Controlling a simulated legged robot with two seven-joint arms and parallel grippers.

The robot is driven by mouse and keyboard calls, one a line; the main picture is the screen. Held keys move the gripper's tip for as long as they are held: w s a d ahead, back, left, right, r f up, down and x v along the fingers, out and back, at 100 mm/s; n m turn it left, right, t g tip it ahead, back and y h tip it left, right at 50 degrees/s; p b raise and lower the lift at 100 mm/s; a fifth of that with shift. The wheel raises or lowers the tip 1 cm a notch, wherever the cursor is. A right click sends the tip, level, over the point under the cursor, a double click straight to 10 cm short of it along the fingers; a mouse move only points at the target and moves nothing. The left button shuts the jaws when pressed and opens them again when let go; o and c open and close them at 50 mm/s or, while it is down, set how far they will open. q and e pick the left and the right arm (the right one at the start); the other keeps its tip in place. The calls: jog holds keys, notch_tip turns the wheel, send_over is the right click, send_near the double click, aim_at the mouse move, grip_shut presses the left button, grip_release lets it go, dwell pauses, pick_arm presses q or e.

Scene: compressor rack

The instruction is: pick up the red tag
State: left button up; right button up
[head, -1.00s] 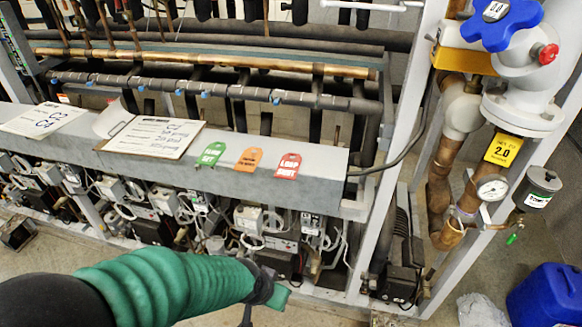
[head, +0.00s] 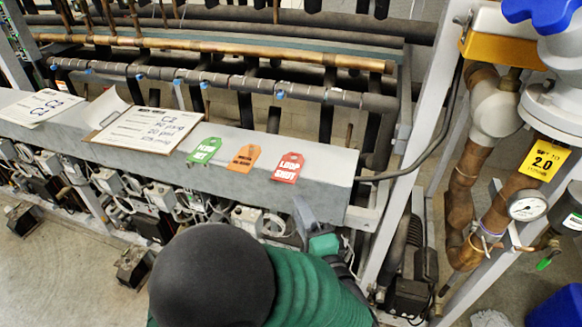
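The red tag (head: 287,168) lies flat on the grey beam (head: 325,163), rightmost in a row of three tags. Its white lettering includes the word "LOOP". My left gripper (head: 308,215) is just below and to the right of the red tag in the picture, near the beam's front edge. It appears apart from the tag. My dark and green arm hides much of the gripper, so its opening does not show clearly. My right gripper is out of view.
An orange tag (head: 244,159) and a green tag (head: 204,151) lie left of the red one. A clipboard (head: 147,130) lies farther left. Pipes run behind the beam. A grey upright, a gauge (head: 528,206) and a yellow label (head: 543,160) stand at right.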

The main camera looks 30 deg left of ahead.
aim_at(282, 173)
pick_arm(q)
jog(key=x, duration=0.7)
jog(key=f+x, duration=0.1)
jog(key=x, duration=0.2)
jog(key=shift+w, duration=0.2)
jog(key=shift+s, duration=0.1)
grip_shut()
